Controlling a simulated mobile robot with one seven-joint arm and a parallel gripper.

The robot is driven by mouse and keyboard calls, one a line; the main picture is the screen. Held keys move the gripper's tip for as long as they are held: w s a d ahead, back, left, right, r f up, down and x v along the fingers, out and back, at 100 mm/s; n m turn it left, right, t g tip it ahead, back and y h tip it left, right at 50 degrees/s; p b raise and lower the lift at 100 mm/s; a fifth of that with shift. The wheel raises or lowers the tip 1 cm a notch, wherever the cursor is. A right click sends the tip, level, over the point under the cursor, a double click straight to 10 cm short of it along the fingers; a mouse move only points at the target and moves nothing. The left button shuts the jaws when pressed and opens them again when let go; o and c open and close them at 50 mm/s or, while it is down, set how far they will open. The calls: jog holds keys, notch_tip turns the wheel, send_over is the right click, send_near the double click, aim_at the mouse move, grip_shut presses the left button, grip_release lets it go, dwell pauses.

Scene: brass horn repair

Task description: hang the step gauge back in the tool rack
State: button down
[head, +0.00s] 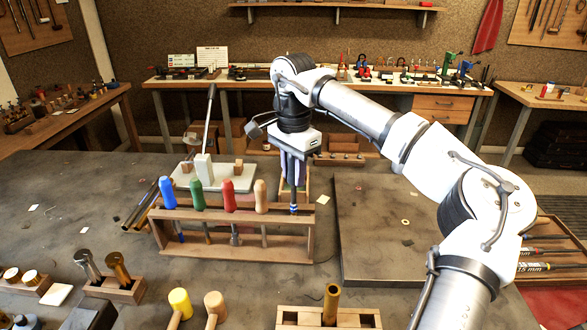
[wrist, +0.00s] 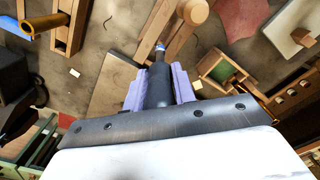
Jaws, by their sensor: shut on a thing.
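My gripper (head: 293,178) is shut on the step gauge (head: 294,208), a dark tool with a blue band near its lower end. In the wrist view the gauge (wrist: 159,85) sits between the lilac finger pads and points away from the wrist. The wooden tool rack (head: 275,243) stands on the bench below, holding tools with blue, green, red and tan handles. The gauge hangs roughly upright at the rack's right end, its lower end overlapping the top bar. I cannot tell whether it is in a slot or only above or behind the bar.
A flat dark board (head: 385,245) lies to the right. Wooden blocks with metal tools (head: 115,290) and mallets (head: 180,302) are in front. Bench space left of the rack is mostly clear.

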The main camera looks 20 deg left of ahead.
aim_at(294, 203)
jog(key=shift+f+b, duration=2.25)
jog(key=shift+f, duration=2)
jog(key=c, duration=1.1)
grip_release()
jog(key=shift+o, duration=0.2)
notch_tip(294, 203, up, 14)
jog(key=shift+f+b, duration=0.1)
jog(key=shift+b, duration=0.85)
